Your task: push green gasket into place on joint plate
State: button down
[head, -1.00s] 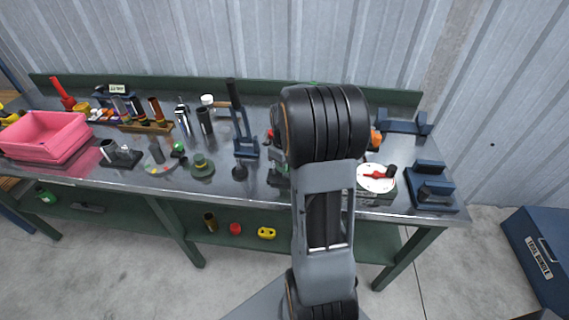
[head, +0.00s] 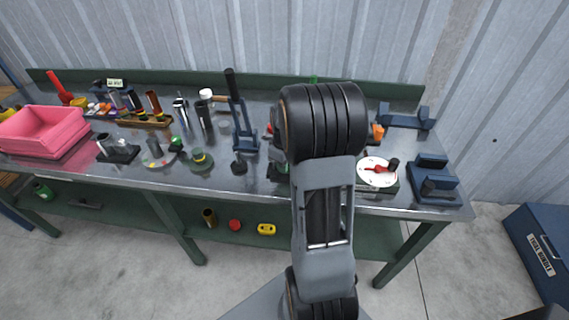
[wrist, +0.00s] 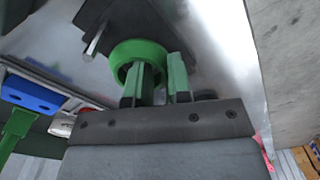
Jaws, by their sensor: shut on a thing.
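The green gasket (wrist: 122,55), a thick ring, shows in the wrist view at the fingertips. My gripper (wrist: 160,75) is shut on it; one finger overlaps the ring's opening and the other is by its right side. A dark plate (wrist: 125,18) with a metal stud (wrist: 95,40) lies just beyond the ring and looks like the joint plate. The ring overlaps the plate in this view; I cannot tell whether they touch. In the head view my arm hides the gripper and the gasket.
The metal bench (head: 215,182) carries many parts. A pink bin (head: 42,130) is at the left, a lever tool (head: 240,115) in the middle, a white dial (head: 377,172) and blue fixture (head: 433,178) at the right. In the wrist view a blue part (wrist: 30,92) is at the left.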

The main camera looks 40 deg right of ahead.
jog(key=shift+f, duration=0.5)
jog(key=shift+f+b, duration=0.1)
jog(key=shift+b, duration=0.25)
jog(key=c, duration=1)
grip_release()
jog(key=shift+s+a, duration=0.1)
